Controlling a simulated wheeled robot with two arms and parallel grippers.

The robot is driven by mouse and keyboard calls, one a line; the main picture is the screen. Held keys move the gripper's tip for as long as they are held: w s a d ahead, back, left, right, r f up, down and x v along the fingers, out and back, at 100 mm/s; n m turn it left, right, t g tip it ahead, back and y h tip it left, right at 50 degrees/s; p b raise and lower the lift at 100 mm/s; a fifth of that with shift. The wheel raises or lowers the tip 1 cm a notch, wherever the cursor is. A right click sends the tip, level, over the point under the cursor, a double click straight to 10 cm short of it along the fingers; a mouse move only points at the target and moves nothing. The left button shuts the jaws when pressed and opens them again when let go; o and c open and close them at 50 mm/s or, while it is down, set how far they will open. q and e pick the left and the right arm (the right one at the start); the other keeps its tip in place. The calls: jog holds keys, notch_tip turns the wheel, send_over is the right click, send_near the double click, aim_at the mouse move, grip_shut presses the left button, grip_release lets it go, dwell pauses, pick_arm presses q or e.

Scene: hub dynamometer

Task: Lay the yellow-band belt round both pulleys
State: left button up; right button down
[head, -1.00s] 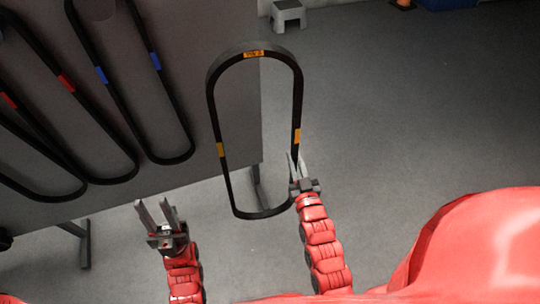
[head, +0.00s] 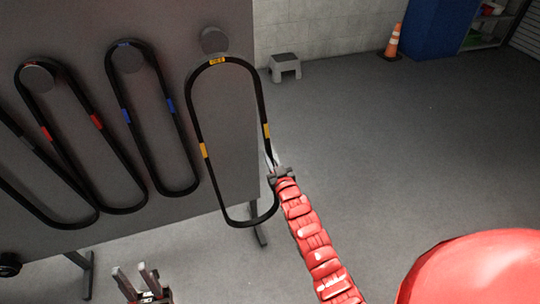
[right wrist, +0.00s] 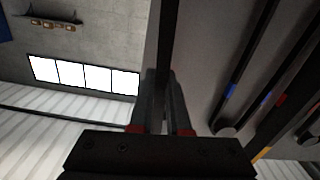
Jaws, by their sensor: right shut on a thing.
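The yellow-band belt (head: 203,150) is a long black loop with yellow bands. It hangs upright in front of the grey panel, its lower end by the panel's bottom right corner. My right gripper (head: 270,160) is shut on the right run of this belt, below the right yellow band. In the right wrist view the dark belt (right wrist: 166,35) runs up from between the fingers (right wrist: 160,90). My left gripper (head: 132,271) is at the bottom edge of the head view, open and empty, apart from the belt. I cannot make out the two pulleys in these frames.
The grey panel (head: 225,165) carries a red-band belt (head: 70,160) and a blue-band belt (head: 178,130) on round pegs. A bare peg (head: 214,40) shows above the yellow-band belt. A step stool (head: 286,66) and a cone (head: 393,42) stand behind. The floor at right is clear.

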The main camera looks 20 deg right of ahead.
jog(key=s+r+n+p, duration=0.1)
jog(key=r+n+p, duration=0.1)
jog(key=r, duration=0.2)
jog(key=s+a+r+n+p, duration=0.1)
jog(key=s+r+n+p, duration=0.1)
jog(key=r, duration=0.2)
jog(key=s+r+n+p, duration=0.2)
jog(key=r, duration=0.2)
jog(key=shift+s+a+r+n, duration=0.25)
jog(key=shift+a+r+n, duration=0.05)
jog(key=shift+a+n, duration=0.1)
jog(key=s+a+r+n+p, duration=0.2)
jog(key=a+r+n, duration=0.3)
jog(key=r, duration=0.5)
jog(key=shift+r+n, duration=0.3)
jog(key=shift+n, duration=0.9)
jog(key=shift+f, duration=0.1)
jog(key=s+d+f+b, duration=0.1)
jog(key=s+f+b, duration=0.3)
jog(key=f, duration=0.5)
jog(key=s+f+b, duration=0.4)
jog(key=f, duration=0.5)
jog(key=s+d+f+b, duration=0.1)
jog(key=s+f+b, duration=0.3)
jog(key=f, duration=0.5)
jog(key=shift+d+f+h, duration=0.2)
jog(key=shift+d+h, duration=0.1)
